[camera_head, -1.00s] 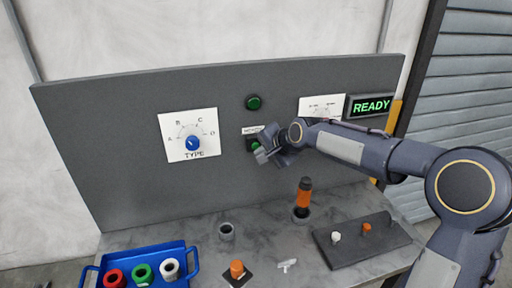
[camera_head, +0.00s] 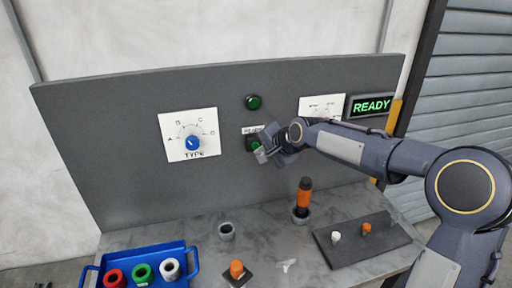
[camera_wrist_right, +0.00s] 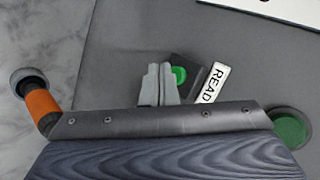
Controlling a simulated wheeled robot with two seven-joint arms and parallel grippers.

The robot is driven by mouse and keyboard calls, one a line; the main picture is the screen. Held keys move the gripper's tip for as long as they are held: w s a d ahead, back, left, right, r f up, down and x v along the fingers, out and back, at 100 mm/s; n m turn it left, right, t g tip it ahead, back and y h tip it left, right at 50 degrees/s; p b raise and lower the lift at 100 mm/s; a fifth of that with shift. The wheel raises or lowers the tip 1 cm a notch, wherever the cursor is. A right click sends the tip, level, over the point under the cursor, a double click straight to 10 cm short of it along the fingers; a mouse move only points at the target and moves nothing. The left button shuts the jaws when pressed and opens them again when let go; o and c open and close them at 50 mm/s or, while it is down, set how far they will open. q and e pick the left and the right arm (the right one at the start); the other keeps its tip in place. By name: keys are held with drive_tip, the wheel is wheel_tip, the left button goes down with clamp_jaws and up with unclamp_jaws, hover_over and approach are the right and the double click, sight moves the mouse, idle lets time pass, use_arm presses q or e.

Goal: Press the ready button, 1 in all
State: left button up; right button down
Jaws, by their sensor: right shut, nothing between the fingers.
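The green ready button (camera_head: 256,146) sits in a dark housing on the upright grey panel, under a small white label. It also shows in the right wrist view (camera_wrist_right: 179,75), beside its READY label (camera_wrist_right: 213,83). My right gripper (camera_head: 262,156) is shut and empty, its fingertips at the front of the button and partly covering it. In the right wrist view the fingertips (camera_wrist_right: 158,70) overlap the button housing. I cannot tell whether they touch the button. My left gripper is not in view.
A round green lamp (camera_head: 253,102) is above the button. A lit READY display (camera_head: 371,106) is at the panel's right. A TYPE dial (camera_head: 192,142) is at left. An orange-and-black cylinder (camera_head: 303,196) stands below my right arm. A blue tray (camera_head: 184,250) holds coloured rings.

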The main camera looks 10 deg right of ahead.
drive_tip(key=shift+w, duration=0.1)
idle(0.5)
drive_tip(key=shift+w, duration=0.3)
drive_tip(key=shift+w+p, duration=0.45)
drive_tip(key=shift+w, duration=0.05)
idle(0.7)
idle(0.3)
drive_tip(key=shift+s+b, duration=0.55)
drive_tip(key=shift+s, duration=0.35)
drive_tip(key=s+b, duration=0.2)
drive_tip(key=s, duration=0.3)
drive_tip(key=shift+d, duration=0.1)
